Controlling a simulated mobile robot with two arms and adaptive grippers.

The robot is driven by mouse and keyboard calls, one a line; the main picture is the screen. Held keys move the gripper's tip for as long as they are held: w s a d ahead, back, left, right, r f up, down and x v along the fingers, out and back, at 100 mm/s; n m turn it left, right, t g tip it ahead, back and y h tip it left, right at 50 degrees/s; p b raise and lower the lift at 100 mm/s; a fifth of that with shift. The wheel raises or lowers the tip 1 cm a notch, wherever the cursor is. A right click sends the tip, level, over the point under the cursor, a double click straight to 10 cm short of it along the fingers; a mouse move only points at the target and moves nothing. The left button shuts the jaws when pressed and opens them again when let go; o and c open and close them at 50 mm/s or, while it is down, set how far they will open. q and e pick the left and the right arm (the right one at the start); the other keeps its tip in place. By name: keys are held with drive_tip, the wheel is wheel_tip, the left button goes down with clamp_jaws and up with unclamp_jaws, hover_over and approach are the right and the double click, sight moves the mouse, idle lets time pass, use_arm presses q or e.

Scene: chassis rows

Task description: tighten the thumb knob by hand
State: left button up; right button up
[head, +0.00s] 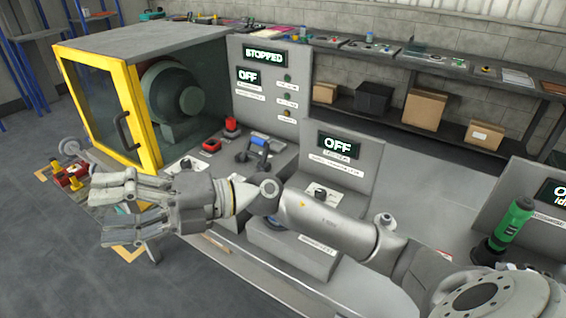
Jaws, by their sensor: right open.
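I cannot tell for sure which part is the thumb knob. A small black knob (320,194) sits on a white plate on the sloped grey panel below the lower OFF display. A round grey knob-like part (387,220) shows just behind my right arm, and a grey round part (69,146) sticks out by the yellow-framed cabinet's left side. My right gripper (98,212) is open and empty, reaching left in front of the cabinet, its fingers apart over the front ledge. My arm hides part of the bench. My left gripper is not in view.
The cabinet (140,42) has a yellow-framed door with a black handle. Red and yellow parts (70,176) lie left of the gripper. A blue-handled lever (259,148) and red button (231,124) stand behind. A green bottle-like tool (510,225) stands right. Floor at lower left is clear.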

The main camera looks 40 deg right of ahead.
drive_tip(key=w+d+f+n+g+h, duration=0.3)
drive_tip(key=d+f+n+h, duration=0.1)
drive_tip(key=d+f+h, duration=0.55)
drive_tip(key=w+d+m+h, duration=0.3)
drive_tip(key=d+h, duration=0.8)
drive_tip(key=d, duration=1.1)
drive_tip(key=shift+m, duration=0.7)
drive_tip(key=f, duration=0.6)
drive_tip(key=f+p, duration=0.1)
drive_tip(key=f, duration=0.2)
drive_tip(key=shift+w+d+f, duration=0.1)
drive_tip(key=shift+d+f, duration=0.15)
drive_tip(key=shift+c, duration=0.4)
drive_tip(key=c, duration=0.9)
drive_tip(key=m, duration=0.5)
drive_tip(key=shift+m+h, duration=0.25)
drive_tip(key=shift+m, duration=0.15)
drive_tip(key=shift+c, duration=0.2)
